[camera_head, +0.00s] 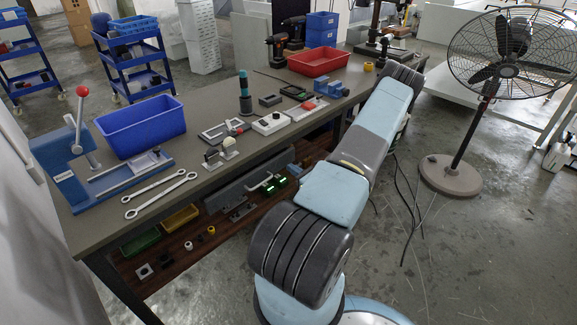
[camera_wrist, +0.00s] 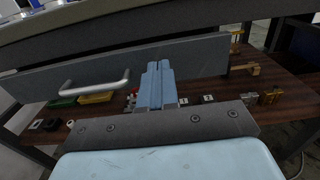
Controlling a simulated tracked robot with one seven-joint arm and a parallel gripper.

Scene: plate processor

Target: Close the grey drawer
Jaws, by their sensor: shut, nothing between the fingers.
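The grey drawer (camera_head: 228,194) hangs under the long table's top, its flat front facing my arm. In the wrist view its grey front (camera_wrist: 205,60) runs across the picture, with a silver bar handle (camera_wrist: 95,86) at the left. The handle also shows in the head view (camera_head: 262,183). How far the drawer stands out is hard to tell. My gripper (camera_wrist: 158,66) is shut and empty, its blue fingers together before the drawer front, right of the handle. I cannot tell whether the fingertips touch the front. In the head view my gripper cannot be made out clearly.
The table (camera_head: 220,178) carries a blue bin (camera_head: 140,128), a red tray (camera_head: 318,63) and tools. A wooden lower shelf (camera_head: 190,262) holds green and yellow bins and small parts. A standing fan (camera_head: 490,75) is at the right. Open floor lies between.

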